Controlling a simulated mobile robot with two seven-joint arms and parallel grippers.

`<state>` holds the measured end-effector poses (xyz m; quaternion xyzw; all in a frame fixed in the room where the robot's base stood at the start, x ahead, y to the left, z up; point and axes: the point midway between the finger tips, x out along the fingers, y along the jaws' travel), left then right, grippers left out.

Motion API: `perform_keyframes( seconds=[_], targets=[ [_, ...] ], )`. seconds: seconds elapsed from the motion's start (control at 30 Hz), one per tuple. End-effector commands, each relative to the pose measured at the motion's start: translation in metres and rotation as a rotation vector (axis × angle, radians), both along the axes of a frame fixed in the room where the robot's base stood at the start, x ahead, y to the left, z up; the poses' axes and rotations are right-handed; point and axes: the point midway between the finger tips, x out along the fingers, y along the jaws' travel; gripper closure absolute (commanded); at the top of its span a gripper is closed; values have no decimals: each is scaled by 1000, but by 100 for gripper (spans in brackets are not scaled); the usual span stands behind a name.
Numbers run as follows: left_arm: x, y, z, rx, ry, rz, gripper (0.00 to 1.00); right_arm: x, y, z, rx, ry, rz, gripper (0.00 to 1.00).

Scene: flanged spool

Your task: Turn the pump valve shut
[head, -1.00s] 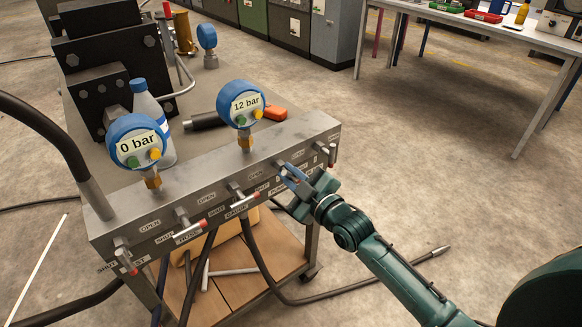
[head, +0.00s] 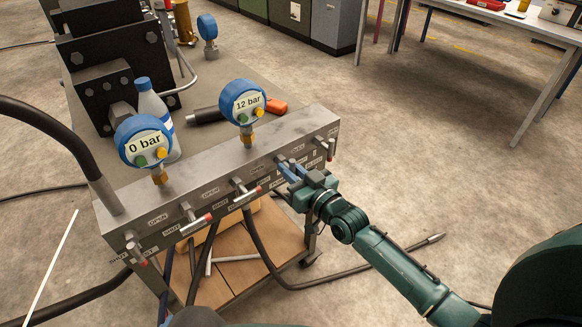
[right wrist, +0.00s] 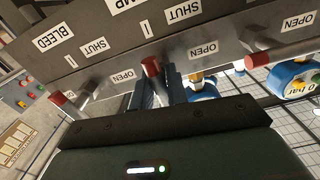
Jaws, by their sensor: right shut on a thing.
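The pump valve is one of several T-handled valves with red tips along the front of a grey metal manifold (head: 225,165). Its handle shows as a red tip (right wrist: 150,67) between my fingers in the right wrist view, with a cut-off label ending in "MP" and SHUT and OPEN labels near it. My right gripper (head: 287,168) is shut on this handle at the manifold's front face; its fingers hide most of the handle in the head view. Which mark the handle points to I cannot tell. My left gripper is not in view.
The bleed valve (right wrist: 60,98) stands close beside my gripper; the gauge valve (head: 246,192) is on the other side. Gauges read 0 bar (head: 144,141) and 12 bar (head: 243,101). A bottle (head: 150,105) stands on the cart. A hose (head: 340,280) crosses the floor.

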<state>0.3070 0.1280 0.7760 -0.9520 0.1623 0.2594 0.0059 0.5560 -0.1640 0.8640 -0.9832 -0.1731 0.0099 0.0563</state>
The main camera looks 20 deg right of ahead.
Motion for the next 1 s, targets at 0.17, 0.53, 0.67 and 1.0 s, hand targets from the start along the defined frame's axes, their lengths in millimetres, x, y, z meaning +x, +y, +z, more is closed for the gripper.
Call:
perform_keyframes(
  seconds=[0.17, 0.53, 0.67, 1.0],
  targets=[
    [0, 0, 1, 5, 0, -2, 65, 0, 0, 1, 63, 22, -1, 100],
    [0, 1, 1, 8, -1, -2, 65, 0, 0, 1, 97, 33, -1, 100],
    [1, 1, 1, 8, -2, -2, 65, 0, 0, 1, 97, 33, -1, 100],
    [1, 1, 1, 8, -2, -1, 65, 0, 0, 0, 93, 33, 0, 63]
  ],
)
